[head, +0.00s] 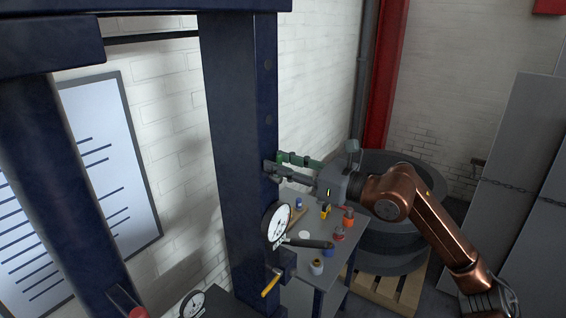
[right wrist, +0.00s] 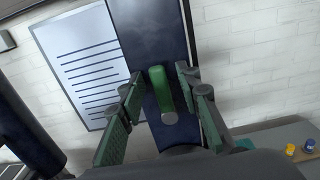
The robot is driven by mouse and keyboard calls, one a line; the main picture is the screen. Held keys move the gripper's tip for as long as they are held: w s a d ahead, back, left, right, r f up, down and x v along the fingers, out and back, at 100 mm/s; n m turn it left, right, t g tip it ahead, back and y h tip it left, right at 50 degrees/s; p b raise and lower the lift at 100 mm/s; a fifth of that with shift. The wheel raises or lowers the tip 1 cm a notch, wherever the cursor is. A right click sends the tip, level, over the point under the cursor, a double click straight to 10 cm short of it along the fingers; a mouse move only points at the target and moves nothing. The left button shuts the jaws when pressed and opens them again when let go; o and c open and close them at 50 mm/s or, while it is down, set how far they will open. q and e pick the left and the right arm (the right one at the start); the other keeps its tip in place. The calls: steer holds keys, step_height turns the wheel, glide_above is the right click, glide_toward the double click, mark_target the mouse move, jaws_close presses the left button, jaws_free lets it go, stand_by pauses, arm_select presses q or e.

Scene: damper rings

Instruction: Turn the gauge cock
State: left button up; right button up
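In the right wrist view a green handle (right wrist: 158,88) with a grey round end (right wrist: 169,118) stands against the dark blue press column; I take it for the gauge cock. My right gripper (right wrist: 160,93) is open, with its green-padded fingers apart on either side of the handle. Gaps show on both sides, so nothing is gripped. In the head view my right gripper (head: 276,170) reaches in from the right to the blue column (head: 236,140), above the white dial gauge (head: 276,222). The gripper partly hides the cock there. My left gripper is not in view.
A dark-gripped lever (head: 307,243) and a yellow handle (head: 271,284) stick out near the gauge. A workbench (head: 318,270) with small bottles and tools stands behind. Grey rings (head: 392,240) are stacked on a pallet (head: 385,291). A white wall chart (head: 110,160) hangs left.

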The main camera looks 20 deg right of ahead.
steer(key=shift+s+d, duration=0.15)
steer(key=shift+b+v, duration=0.65)
steer(key=shift+v, duration=0.15)
steer(key=b+v, duration=0.4)
steer(key=v, duration=0.2)
stand_by(0.4)
stand_by(0.4)
